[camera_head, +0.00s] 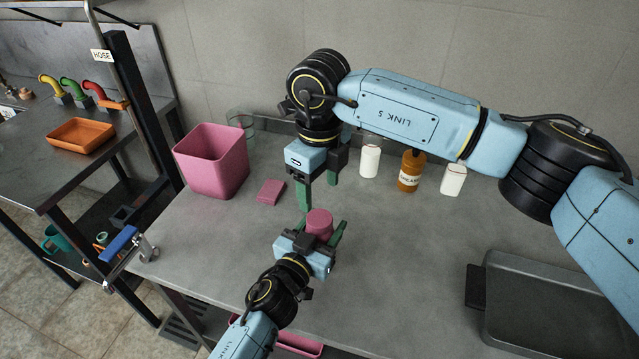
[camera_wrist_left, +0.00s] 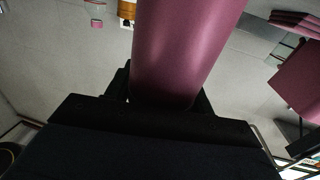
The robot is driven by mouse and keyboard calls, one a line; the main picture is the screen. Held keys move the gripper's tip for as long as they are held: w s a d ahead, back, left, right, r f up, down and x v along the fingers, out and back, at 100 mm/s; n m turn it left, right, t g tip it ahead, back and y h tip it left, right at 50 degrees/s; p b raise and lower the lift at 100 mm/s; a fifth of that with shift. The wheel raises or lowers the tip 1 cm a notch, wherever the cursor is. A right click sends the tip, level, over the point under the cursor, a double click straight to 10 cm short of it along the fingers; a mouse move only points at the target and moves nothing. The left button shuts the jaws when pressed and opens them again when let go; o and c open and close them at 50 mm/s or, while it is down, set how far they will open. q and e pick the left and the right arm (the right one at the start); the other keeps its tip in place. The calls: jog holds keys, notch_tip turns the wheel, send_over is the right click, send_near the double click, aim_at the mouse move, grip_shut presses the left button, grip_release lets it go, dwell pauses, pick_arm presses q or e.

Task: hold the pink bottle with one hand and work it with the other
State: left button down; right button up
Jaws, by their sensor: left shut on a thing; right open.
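The pink bottle (camera_head: 319,221) stands above the grey worktop near the middle of the head view. My left gripper (camera_head: 321,233) is shut on it, with green fingers at its sides. In the left wrist view the bottle (camera_wrist_left: 185,50) rises large between the dark jaws; its far end is cut off by the frame. My right gripper (camera_head: 319,194) is open and empty. It points down just above and slightly behind the bottle's top, apart from it.
White bottles (camera_head: 369,161) (camera_head: 453,180) and an amber bottle (camera_head: 409,172) stand behind, right of my right gripper. A grey tray (camera_head: 545,300) lies right. Bare worktop lies between.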

aim_at(319, 218)
jog(key=m, duration=0.5)
jog(key=shift+m, duration=0.4)
jog(key=m, duration=0.3)
jog(key=shift+m, duration=0.3)
jog(key=m, duration=0.9)
jog(key=shift+f, duration=4)
jog(key=shift+c, duration=0.3)
